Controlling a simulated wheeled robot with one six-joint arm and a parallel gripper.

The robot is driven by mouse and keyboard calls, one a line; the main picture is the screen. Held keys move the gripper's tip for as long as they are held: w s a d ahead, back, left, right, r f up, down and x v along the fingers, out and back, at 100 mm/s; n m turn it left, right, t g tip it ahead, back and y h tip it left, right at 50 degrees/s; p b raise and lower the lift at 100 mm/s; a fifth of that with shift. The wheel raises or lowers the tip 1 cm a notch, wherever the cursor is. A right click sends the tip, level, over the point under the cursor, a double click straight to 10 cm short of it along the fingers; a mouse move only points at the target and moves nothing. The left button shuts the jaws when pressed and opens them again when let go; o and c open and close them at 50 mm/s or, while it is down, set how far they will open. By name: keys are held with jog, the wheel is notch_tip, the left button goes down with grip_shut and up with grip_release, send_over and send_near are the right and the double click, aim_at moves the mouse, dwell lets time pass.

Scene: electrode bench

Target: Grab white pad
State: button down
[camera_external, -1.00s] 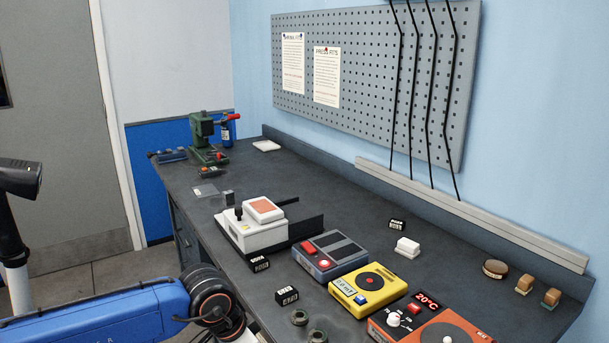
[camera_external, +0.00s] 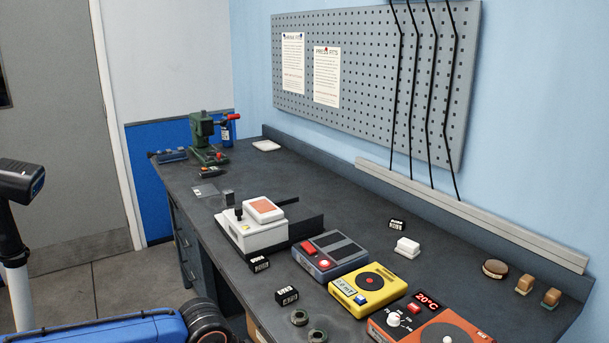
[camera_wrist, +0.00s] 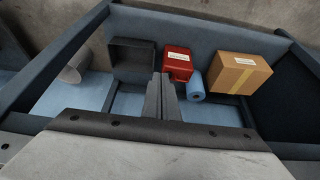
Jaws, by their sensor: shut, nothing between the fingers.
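Two white things on the bench (camera_external: 345,190) could be the white pad, and I cannot tell which is meant. One is a small white block (camera_external: 407,247) right of centre, behind the yellow device. The other is a flat white piece (camera_external: 266,146) at the far end, near the wall. My gripper (camera_wrist: 161,97) is shut and empty in the wrist view, over a shelf space with boxes. Neither white piece shows there. In the external view only part of my blue arm shows at the lower left; my gripper is out of frame.
The wrist view shows a red box (camera_wrist: 178,64), a cardboard box (camera_wrist: 240,73), a blue roll (camera_wrist: 195,88) and a dark open bin (camera_wrist: 133,58). On the bench stand a white device (camera_external: 252,233), a grey device (camera_external: 330,255), a yellow device (camera_external: 368,291) and an orange device (camera_external: 428,322).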

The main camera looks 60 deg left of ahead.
dwell(0.3)
jog(key=c, duration=1.3)
grip_release()
jog(key=shift+c, duration=0.2)
